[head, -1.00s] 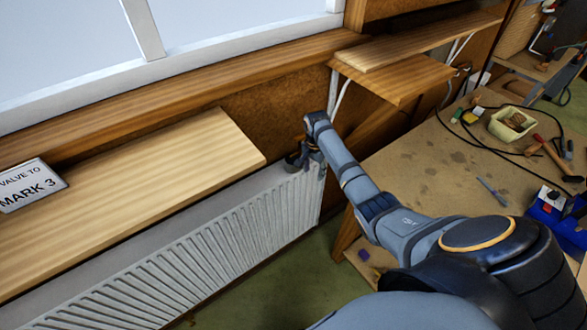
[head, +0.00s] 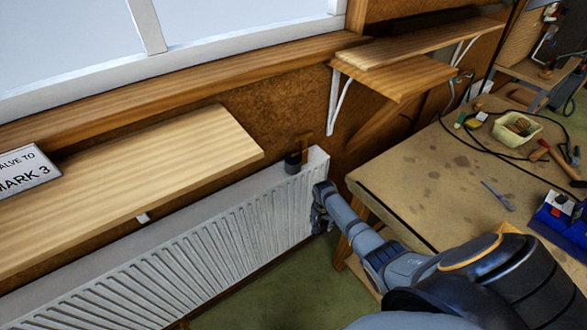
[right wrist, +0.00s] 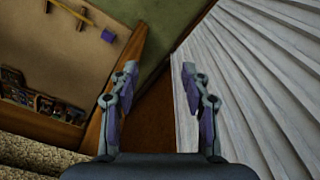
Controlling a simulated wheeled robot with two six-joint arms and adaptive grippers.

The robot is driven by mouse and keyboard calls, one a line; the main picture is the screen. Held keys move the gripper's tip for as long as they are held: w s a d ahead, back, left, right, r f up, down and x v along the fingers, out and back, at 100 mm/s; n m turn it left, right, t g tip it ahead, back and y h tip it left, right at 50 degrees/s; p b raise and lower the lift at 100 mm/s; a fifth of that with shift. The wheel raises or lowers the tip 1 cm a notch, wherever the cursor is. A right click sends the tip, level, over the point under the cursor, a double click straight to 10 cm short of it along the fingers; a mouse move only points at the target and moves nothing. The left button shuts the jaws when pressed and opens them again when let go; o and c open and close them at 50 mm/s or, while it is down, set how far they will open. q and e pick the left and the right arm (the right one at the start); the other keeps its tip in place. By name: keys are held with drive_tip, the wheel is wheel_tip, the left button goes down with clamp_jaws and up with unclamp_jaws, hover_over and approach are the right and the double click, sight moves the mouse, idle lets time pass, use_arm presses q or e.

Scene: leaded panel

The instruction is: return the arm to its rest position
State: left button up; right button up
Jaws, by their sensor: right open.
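My right gripper (head: 318,222) is at the right end of the radiator (head: 215,245), below its top edge, between it and the workbench (head: 430,185). In the right wrist view its two fingers (right wrist: 154,85) stand apart with nothing between them. The dark valve knob (head: 292,162) is at the top right end of the radiator, above the gripper and apart from it. My left gripper is not in view.
A tub (head: 517,128), a hammer (head: 552,155) and a blue box (head: 562,220) are on the workbench. Green floor (head: 290,290) shows clear below.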

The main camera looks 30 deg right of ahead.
drive_tip(key=shift+s+f, duration=0.35)
drive_tip(key=shift+f, duration=0.2)
drive_tip(key=shift+f, duration=0.1)
drive_tip(key=s+a+f+n+b, duration=0.3)
drive_tip(key=s+f+n, duration=0.1)
drive_tip(key=s+f, duration=1.1)
drive_tip(key=s+a+f+n+b, duration=0.1)
drive_tip(key=s+a+f+n, duration=0.1)
drive_tip(key=s+f, duration=0.2)
drive_tip(key=s+a+f+n+b, duration=0.1)
drive_tip(key=s+f+n, duration=0.1)
drive_tip(key=s, duration=0.9)
drive_tip(key=s+a+f+n, duration=0.2)
drive_tip(key=s+f, duration=0.3)
drive_tip(key=s, duration=0.2)
drive_tip(key=shift+s+a+f+n+t+b, duration=0.15)
drive_tip(key=shift+a+f+n+t+b, duration=0.15)
drive_tip(key=shift+a+f+t+b, duration=0.1)
